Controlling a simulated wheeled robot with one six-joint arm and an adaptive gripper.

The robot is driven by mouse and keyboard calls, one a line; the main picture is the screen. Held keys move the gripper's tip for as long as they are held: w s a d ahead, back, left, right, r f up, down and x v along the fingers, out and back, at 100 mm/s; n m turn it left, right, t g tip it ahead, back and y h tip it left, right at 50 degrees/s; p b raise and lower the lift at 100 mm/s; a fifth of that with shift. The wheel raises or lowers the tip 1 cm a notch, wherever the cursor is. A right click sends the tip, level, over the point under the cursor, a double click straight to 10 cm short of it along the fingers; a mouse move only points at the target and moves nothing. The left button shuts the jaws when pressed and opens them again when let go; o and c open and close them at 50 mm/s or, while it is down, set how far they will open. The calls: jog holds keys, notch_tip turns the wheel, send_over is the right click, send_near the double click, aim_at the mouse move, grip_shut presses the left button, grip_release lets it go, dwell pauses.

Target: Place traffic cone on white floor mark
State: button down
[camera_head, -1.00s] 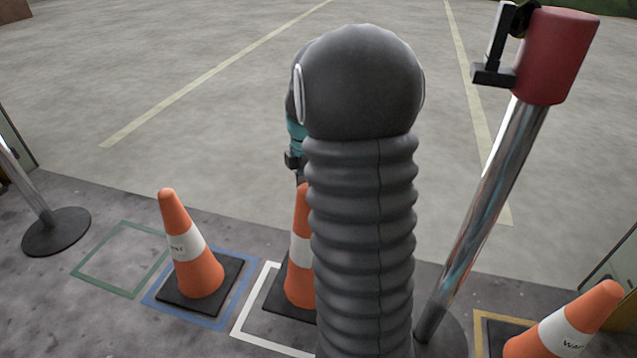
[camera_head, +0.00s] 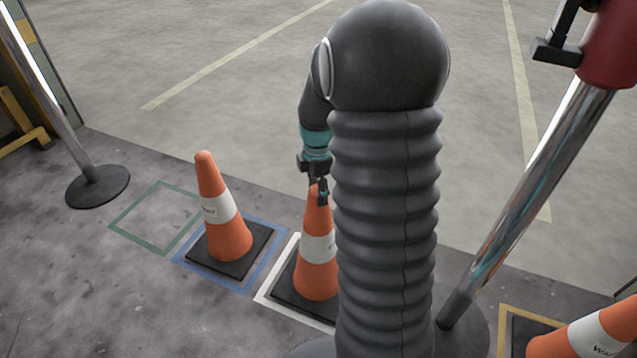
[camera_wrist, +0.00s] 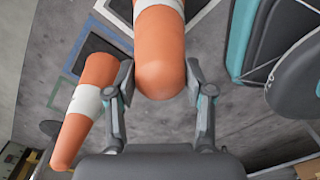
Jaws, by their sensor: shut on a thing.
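An orange traffic cone (camera_head: 317,262) with a white band and dark square base stands upright inside the white floor mark (camera_head: 267,283). My arm hides its right side, so I cannot see how the base meets the mark's right part. My gripper (camera_head: 319,193) is at the cone's tip and shut on it. In the wrist view the cone's orange top (camera_wrist: 160,72) sits between the two fingers of my gripper (camera_wrist: 160,85). A corner of the white mark (camera_wrist: 103,8) shows beside the base.
A second cone (camera_head: 222,215) stands in the blue mark (camera_head: 186,266) to the left. The green mark (camera_head: 130,222) is empty. A third cone (camera_head: 590,335) is by the yellow mark (camera_head: 503,325). Chrome posts (camera_head: 525,185) stand right and left (camera_head: 50,95).

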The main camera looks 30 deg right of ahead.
jog(key=shift+w+f, duration=0.1)
jog(key=shift+f, duration=0.1)
jog(key=shift+c, duration=2.1)
grip_release()
jog(key=shift+f, duration=0.2)
jog(key=shift+r, duration=0.15)
